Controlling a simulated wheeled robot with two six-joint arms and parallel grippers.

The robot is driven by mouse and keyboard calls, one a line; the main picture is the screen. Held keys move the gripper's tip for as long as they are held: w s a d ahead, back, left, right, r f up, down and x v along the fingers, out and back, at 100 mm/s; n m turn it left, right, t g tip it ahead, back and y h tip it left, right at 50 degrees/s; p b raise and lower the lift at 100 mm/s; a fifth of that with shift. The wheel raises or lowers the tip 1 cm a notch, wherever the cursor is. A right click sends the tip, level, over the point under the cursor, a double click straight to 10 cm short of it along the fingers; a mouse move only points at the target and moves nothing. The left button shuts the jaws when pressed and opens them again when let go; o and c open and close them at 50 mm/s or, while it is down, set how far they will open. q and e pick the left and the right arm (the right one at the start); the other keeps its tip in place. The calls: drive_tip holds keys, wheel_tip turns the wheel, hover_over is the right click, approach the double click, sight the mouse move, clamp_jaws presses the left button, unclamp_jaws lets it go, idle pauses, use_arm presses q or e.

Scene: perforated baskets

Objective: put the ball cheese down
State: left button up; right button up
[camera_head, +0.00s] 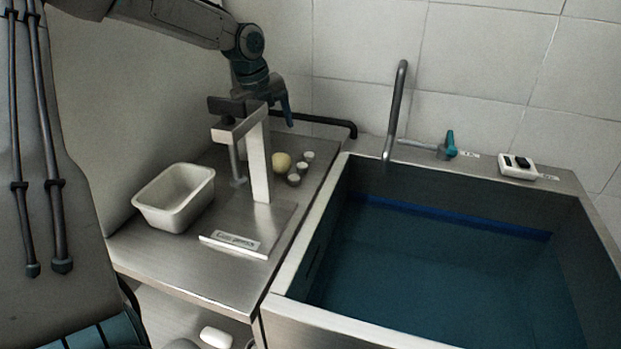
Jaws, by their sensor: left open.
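The ball cheese (282,162) is a small pale yellow ball resting on the steel counter (225,275), behind and to the right of an upright metal press (257,165). My left gripper (270,108) is open, above and slightly left of the ball and apart from it. The press's top partly hides the gripper, and one teal finger shows clearly on the right. My right gripper is not in view.
Small light cups (302,167) stand right of the ball. A white tub (175,197) sits left of the press. A deep basin (440,260) of blue liquid, with a bent pipe (395,110) behind, fills the right. The counter's front is clear.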

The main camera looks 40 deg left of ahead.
sight(279, 156)
use_arm(q)
drive_tip(key=x, duration=0.4)
drive_tip(key=shift+w+f, duration=0.1)
drive_tip(key=shift+f, duration=0.15)
drive_tip(key=shift+s+p+x, duration=0.2)
drive_tip(key=shift+p+x, duration=0.15)
drive_tip(key=shift+x, duration=2.3)
drive_tip(key=shift+s, duration=0.1)
drive_tip(key=shift+c, duration=0.6)
drive_tip(key=c, duration=1)
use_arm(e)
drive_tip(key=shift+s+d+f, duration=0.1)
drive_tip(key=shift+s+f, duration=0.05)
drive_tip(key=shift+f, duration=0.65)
